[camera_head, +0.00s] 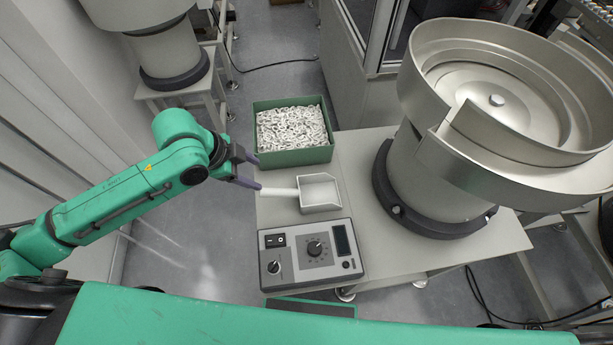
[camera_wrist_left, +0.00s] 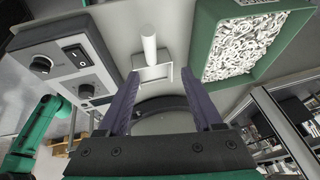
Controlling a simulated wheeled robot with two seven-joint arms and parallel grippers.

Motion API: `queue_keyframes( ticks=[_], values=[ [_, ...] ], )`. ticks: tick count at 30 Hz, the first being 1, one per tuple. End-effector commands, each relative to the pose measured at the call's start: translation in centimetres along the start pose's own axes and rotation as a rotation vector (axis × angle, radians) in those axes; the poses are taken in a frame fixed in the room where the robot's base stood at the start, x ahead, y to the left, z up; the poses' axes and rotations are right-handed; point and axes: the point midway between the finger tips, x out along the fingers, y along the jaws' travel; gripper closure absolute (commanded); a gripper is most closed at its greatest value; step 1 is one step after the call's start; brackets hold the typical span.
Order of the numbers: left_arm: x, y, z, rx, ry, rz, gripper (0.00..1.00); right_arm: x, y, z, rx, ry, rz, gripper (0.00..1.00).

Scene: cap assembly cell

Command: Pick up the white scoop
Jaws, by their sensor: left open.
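The white scoop (camera_head: 319,193) lies on the light table, its square pan to the right and its round handle (camera_head: 279,192) pointing left. My left gripper (camera_head: 258,174) is open and empty at the table's left edge, near the handle's end. One finger appears close to the handle's tip; I cannot tell whether they touch. In the left wrist view the scoop's handle (camera_wrist_left: 149,46) and pan show beyond my open left gripper (camera_wrist_left: 160,74), roughly between the lines of its fingers. My right gripper is out of view.
A green bin (camera_head: 296,158) of white rings stands behind the scoop. A control box (camera_head: 296,250) with knobs and switch sits in front of it. A large metal bowl feeder (camera_head: 432,178) stands to the right. A narrow strip of table beside the scoop is clear.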

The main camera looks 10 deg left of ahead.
Motion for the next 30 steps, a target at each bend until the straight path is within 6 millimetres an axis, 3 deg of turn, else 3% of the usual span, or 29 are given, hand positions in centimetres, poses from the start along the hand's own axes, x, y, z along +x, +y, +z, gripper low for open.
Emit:
queue_keyframes(
  ticks=[2,4,12,24,30],
  values=[
    [-1.0,1.4,-0.7,0.055,-0.014,0.032,0.33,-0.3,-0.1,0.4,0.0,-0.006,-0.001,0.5],
    [-0.4,1.8,-0.8,0.066,-0.014,0.043,0.33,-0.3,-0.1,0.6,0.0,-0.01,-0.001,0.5],
    [6.3,2.0,-0.8,0.061,-0.011,0.041,0.33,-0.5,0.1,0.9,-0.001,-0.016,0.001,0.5],
    [12.8,2.2,-0.7,0.062,-0.013,0.038,0.33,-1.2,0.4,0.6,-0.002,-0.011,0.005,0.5],
    [13.5,2.2,-0.6,0.063,-0.013,0.036,0.33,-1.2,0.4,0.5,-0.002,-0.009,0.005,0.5]
  ],
)
